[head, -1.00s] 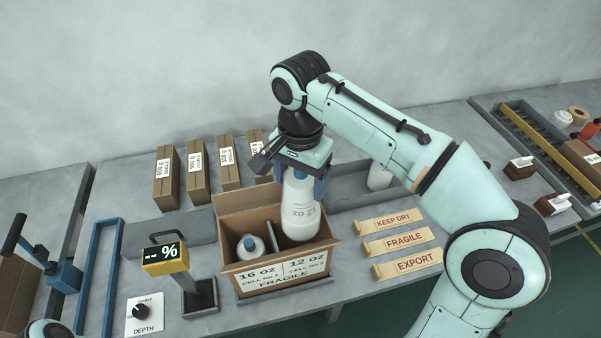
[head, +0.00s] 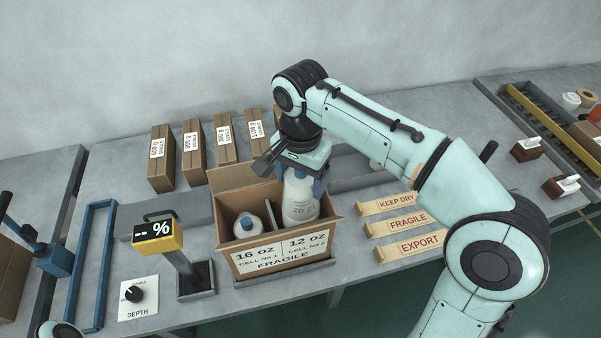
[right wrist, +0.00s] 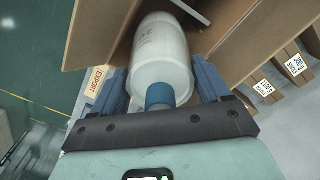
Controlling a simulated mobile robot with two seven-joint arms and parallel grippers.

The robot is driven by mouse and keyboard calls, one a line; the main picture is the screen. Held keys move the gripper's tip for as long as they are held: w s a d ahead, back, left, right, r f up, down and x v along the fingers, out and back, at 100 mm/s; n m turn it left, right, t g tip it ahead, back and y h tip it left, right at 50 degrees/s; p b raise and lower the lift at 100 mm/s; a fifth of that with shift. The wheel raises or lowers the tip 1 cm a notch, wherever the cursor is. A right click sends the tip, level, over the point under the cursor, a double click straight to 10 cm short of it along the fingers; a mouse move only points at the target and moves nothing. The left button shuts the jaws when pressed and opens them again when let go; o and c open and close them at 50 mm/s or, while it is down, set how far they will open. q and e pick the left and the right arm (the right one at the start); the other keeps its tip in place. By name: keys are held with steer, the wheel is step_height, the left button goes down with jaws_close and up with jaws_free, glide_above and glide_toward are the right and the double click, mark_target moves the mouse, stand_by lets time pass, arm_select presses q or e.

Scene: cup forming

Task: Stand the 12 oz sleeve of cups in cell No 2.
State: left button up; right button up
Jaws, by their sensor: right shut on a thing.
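The 12 oz sleeve of cups (head: 300,200) is white with a blue end on top and printed text. My right gripper (head: 302,178) is shut on its upper end and holds it upright. The sleeve's lower part is hidden inside the carton (head: 275,265), in the right compartment above the label "12 oz cell No 2". I cannot tell whether it touches the bottom. In the right wrist view the sleeve (right wrist: 162,55) lies between the blue fingers. Another white sleeve (head: 248,226) stands in the left compartment, cell No 1. My left gripper is not in view.
The carton's flaps stand open, with a divider between cells. A yellow display post (head: 160,232) stands at left, beside the depth dial (head: 134,293). Label strips (head: 395,221) lie at right. Several brown boxes (head: 193,150) stand behind.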

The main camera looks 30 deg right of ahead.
steer(key=shift+f+b, duration=1.4)
steer(key=shift+f, duration=1.15)
steer(key=shift+f+b, duration=1.5)
steer(key=shift+f, duration=0.8)
steer(key=shift+f+b, duration=0.95)
steer(key=shift+f, duration=0.4)
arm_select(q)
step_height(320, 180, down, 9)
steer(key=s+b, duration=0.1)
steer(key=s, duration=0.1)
arm_select(e)
steer(key=shift+f, duration=1.05)
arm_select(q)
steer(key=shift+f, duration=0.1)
arm_select(e)
steer(key=shift+f, duration=0.1)
steer(key=o, duration=1.4)
arm_select(q)
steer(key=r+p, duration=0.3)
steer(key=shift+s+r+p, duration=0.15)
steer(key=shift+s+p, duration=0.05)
steer(key=shift+p, duration=0.1)
arm_select(e)
step_height(320, 180, up, 13)
steer(key=shift+r, duration=0.15)
